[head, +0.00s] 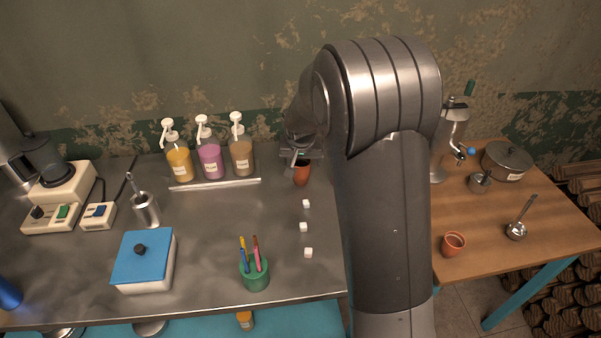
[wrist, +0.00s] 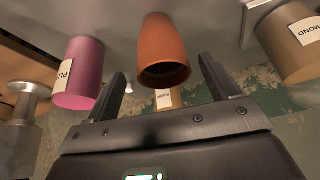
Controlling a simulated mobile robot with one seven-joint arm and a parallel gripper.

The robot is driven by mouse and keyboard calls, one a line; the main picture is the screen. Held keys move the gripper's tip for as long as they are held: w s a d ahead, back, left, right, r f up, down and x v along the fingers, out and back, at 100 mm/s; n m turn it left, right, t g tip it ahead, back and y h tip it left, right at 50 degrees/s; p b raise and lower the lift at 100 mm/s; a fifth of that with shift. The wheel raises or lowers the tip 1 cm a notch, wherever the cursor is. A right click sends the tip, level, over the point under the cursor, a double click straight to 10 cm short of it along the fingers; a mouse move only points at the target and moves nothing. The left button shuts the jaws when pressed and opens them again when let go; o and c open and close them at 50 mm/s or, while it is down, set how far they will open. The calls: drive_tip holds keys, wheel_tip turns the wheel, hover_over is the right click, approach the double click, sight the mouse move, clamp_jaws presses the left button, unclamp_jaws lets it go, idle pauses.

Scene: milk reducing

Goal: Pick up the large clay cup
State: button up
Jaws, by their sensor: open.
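The large clay cup (head: 301,174) is orange-brown and stands on the metal counter, right of the pump bottles. My gripper (head: 298,152) is just above and behind it in the head view, partly covered by my arm. In the wrist view the clay cup (wrist: 162,42) shows its dark open mouth ahead of my open gripper (wrist: 162,72). The cup lines up with the gap between the two fingers, and no contact shows. A smaller clay cup (head: 453,244) stands on the wooden table at the right.
Pump bottles, including a purple one (head: 210,160) and a brown one (head: 242,157), stand left of the cup. White cubes (head: 304,227) lie in front of it. A green pen holder (head: 255,274) is near the counter's front edge. My arm hides the counter's right side.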

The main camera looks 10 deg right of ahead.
drive_tip(key=shift+x, duration=2.35)
drive_tip(key=shift+w+a, duration=0.1)
drive_tip(key=shift+a, duration=0.1)
drive_tip(key=shift+c, duration=0.3)
drive_tip(key=shift+r, duration=0.1)
drive_tip(key=c, duration=1)
